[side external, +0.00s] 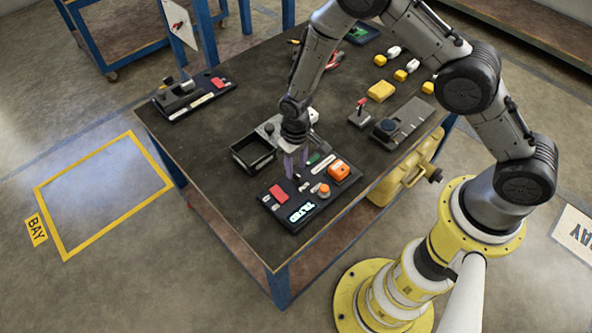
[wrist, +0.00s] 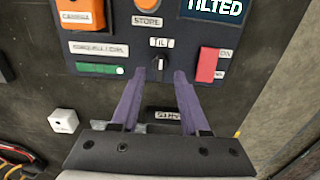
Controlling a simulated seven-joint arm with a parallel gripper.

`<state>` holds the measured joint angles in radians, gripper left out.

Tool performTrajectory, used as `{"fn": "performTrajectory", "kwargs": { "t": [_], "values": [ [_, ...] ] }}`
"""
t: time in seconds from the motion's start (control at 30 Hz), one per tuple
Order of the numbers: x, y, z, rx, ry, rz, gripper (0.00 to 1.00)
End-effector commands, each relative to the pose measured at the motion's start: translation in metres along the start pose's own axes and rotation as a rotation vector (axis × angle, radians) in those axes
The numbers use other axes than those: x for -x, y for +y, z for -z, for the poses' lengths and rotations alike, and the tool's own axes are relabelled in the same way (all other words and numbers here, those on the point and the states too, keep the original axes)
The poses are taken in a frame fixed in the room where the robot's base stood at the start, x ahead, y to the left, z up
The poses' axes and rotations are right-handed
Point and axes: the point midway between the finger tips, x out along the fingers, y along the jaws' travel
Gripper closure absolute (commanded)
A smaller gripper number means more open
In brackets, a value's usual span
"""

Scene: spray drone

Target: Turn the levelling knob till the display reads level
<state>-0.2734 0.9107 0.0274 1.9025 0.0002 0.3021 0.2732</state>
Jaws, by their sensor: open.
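The control panel (side external: 268,203) lies on the table near its front edge. Its display (wrist: 215,8) reads "TILTED" in the wrist view and also glows in the side view (side external: 302,212). A small dark knob (wrist: 160,62) sits below a "TILT" label, its pointer mark roughly upright in the picture. My gripper (wrist: 159,76) is open, its two purple fingertips on either side of the knob and just short of it in the picture; contact cannot be told. In the side view my gripper (side external: 296,172) points down over the panel, and the knob cannot be made out.
The panel also carries a red switch (wrist: 207,64), a green strip (wrist: 100,69), an orange camera block (side external: 339,170) and an orange store button (side external: 324,189). A black open box (side external: 252,155) stands close behind-left. A second panel (side external: 195,97) and yellow blocks (side external: 380,91) lie farther off.

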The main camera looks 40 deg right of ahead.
Motion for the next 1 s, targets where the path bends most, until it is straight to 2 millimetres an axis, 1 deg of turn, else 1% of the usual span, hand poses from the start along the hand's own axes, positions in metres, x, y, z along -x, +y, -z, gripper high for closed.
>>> {"fn": "performTrajectory", "kwargs": {
  "t": [0.03, 0.2, 0.33, 0.57, 0.6, 0.67, 0.7, 0.83, 1.0],
  "values": [
    [-0.008, 0.000, 0.000, 0.000, -0.002, -0.001, 0.55],
    [-0.024, 0.000, 0.000, 0.000, 0.000, 0.000, 0.55],
    [-0.028, 0.000, 0.001, 0.000, 0.002, 0.001, 0.55],
    [-0.028, 0.000, 0.001, 0.000, 0.002, 0.001, 0.55],
    [-0.028, 0.000, 0.001, 0.000, 0.002, 0.001, 0.59],
    [-0.028, 0.000, 0.001, 0.000, 0.002, 0.000, 0.69],
    [-0.028, 0.000, 0.001, 0.000, 0.002, 0.000, 0.77],
    [-0.028, 0.000, 0.001, 0.000, 0.001, 0.000, 1.00],
    [-0.028, 0.000, 0.001, 0.000, 0.001, 0.000, 1.00]
  ]
}}
